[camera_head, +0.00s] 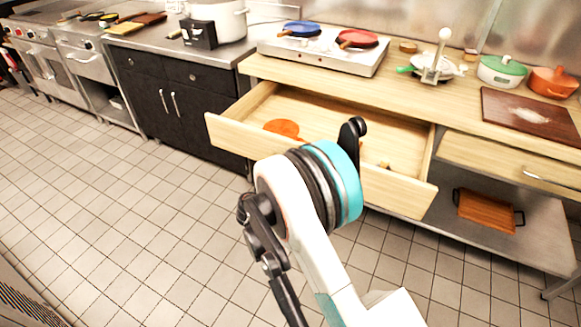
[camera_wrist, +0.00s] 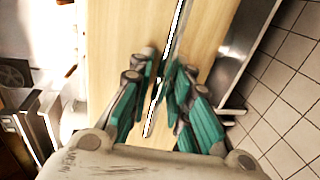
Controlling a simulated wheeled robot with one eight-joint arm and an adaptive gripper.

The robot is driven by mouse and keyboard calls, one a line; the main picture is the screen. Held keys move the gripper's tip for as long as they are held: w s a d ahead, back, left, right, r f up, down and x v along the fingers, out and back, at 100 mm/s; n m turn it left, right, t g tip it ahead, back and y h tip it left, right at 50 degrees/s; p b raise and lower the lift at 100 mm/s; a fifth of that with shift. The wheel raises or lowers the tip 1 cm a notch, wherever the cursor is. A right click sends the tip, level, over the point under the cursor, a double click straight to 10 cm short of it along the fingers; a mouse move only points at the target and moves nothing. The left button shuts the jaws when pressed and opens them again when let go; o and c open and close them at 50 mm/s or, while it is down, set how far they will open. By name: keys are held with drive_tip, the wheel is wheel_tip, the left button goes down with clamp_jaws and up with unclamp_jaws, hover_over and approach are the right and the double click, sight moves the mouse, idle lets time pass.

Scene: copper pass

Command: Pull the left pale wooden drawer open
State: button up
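The left pale wooden drawer (camera_head: 400,194) is pulled well out of the counter in the head view, with its inside showing. Its front panel also fills the middle of the wrist view (camera_wrist: 120,30). A thin metal bar handle (camera_wrist: 177,25) runs along that panel. My gripper (camera_wrist: 161,78) has its green-padded fingers close in on both sides of the handle and looks shut on it. In the head view my arm hides the middle of the drawer front, the handle and most of the gripper.
An orange round object (camera_head: 284,128) lies inside the drawer. The right drawer (camera_head: 510,165) is closed. A lower shelf (camera_head: 480,235) holds a brown tray (camera_head: 487,211). A stove (camera_head: 325,48) with pans stands on the counter. The tiled floor (camera_head: 120,220) at the left is clear.

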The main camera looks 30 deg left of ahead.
drive_tip(key=v, duration=1.2)
